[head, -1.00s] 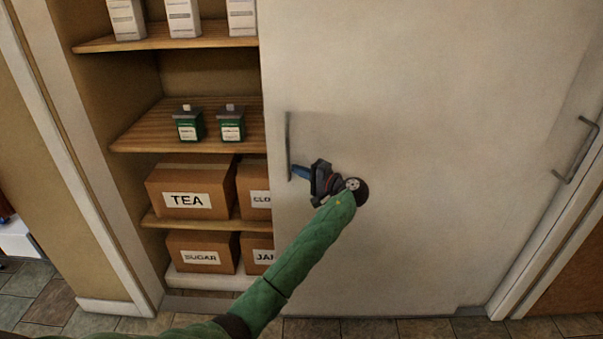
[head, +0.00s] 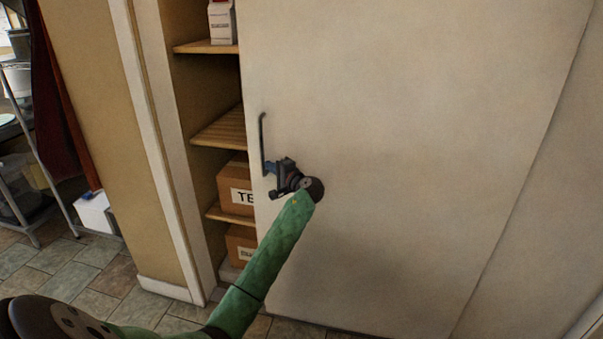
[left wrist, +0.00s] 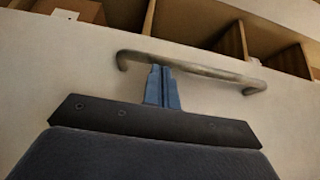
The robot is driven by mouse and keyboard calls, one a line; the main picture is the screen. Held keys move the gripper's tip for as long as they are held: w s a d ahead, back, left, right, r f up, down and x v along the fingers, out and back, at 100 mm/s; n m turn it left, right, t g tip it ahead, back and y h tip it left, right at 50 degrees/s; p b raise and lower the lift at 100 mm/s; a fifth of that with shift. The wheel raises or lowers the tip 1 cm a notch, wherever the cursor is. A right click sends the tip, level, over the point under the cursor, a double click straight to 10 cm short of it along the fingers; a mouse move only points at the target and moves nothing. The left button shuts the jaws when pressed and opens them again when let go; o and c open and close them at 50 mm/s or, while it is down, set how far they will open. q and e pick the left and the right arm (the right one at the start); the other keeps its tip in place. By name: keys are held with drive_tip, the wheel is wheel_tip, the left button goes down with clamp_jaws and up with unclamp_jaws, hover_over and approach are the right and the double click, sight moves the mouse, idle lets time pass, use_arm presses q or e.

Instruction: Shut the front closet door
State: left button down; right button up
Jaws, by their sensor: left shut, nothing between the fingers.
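The front closet door (head: 390,130) is a pale sliding panel that covers most of the closet. A narrow opening is left between its left edge and the white door frame (head: 160,150). A grey bar handle (head: 262,143) is on the door near that edge. My left gripper (head: 270,167) is at the lower part of the handle, fingers pointing left. In the left wrist view the handle (left wrist: 190,68) crosses at the blue fingertips (left wrist: 162,84), which are together with nothing between them. Whether they touch the bar is hard to tell. My right gripper is out of view.
Shelves (head: 222,128) in the opening hold a white carton (head: 222,22) and brown boxes, one (head: 236,190) partly hidden by the door. A metal rack (head: 25,190) and a white box (head: 95,212) stand at the left. The tiled floor (head: 90,270) there is clear.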

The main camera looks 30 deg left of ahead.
use_arm(q)
drive_tip(key=s+a, duration=0.4)
drive_tip(key=a, duration=0.7)
drive_tip(key=s+a+b, duration=0.1)
drive_tip(key=s+a, duration=0.2)
drive_tip(key=a, duration=0.7)
drive_tip(key=s+a+b, duration=0.1)
drive_tip(key=s+a, duration=0.3)
drive_tip(key=a, duration=0.7)
drive_tip(key=shift+s+a, duration=0.3)
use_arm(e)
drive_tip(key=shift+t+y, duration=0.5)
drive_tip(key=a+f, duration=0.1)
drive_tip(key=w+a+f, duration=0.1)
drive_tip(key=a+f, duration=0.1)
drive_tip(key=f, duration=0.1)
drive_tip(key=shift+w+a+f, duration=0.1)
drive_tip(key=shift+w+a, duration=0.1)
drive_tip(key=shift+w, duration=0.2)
use_arm(q)
drive_tip(key=shift+r, duration=0.15)
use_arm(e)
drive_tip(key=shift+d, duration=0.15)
